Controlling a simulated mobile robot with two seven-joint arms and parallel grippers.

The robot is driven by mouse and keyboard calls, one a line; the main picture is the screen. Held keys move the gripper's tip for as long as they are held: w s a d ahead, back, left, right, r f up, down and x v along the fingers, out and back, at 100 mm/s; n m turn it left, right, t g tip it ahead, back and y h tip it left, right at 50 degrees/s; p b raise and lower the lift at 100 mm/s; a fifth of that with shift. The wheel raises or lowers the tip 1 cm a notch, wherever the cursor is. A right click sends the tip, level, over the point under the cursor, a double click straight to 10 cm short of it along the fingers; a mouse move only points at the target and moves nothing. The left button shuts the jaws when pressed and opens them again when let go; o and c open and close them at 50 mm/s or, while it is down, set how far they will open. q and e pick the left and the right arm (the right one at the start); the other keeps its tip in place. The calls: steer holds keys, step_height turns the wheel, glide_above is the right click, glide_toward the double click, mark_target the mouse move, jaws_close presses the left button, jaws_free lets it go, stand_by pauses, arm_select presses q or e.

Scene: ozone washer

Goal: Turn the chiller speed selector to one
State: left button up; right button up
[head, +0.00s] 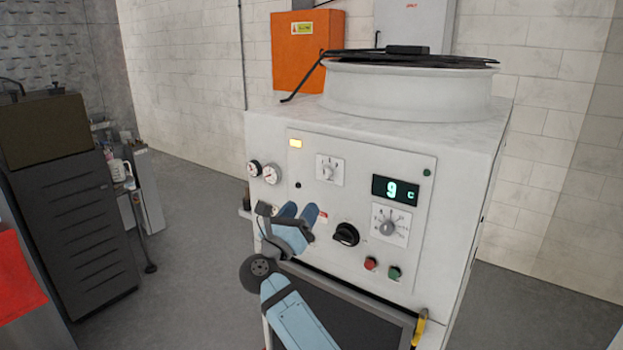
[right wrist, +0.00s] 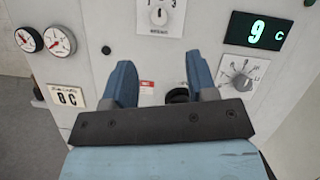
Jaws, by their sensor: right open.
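The white chiller (head: 480,180) faces me, with a control panel on its front. A small grey selector knob (head: 328,170) on a white marked plate is at the panel's upper left; it also shows at the top of the right wrist view (right wrist: 159,16). A second grey knob (head: 387,227) sits on a larger marked plate at right, also in the wrist view (right wrist: 241,82). I cannot tell which is the speed selector; the labels are too small. My right gripper (head: 298,209) is open and empty, below the upper knob and apart from it. My left gripper is out of view.
A black rotary switch (head: 346,235) sits right of my right gripper. Red (head: 370,264) and green (head: 394,272) buttons are below the larger dial. The display (head: 395,190) reads 9 C. Two gauges (head: 270,174) are at left. A dark cabinet (head: 75,200) stands far left.

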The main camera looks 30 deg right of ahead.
mark_target(324, 175)
steer(key=p+x, duration=0.2)
steer(key=x, duration=0.8)
steer(key=shift+w+d+r, duration=0.1)
steer(key=shift+w+d, duration=0.15)
steer(key=shift+d, duration=0.05)
steer(key=shift+w+d+r, duration=0.1)
steer(key=shift+w+d, duration=0.05)
steer(key=shift+d, duration=0.15)
steer(key=shift+c, duration=0.4)
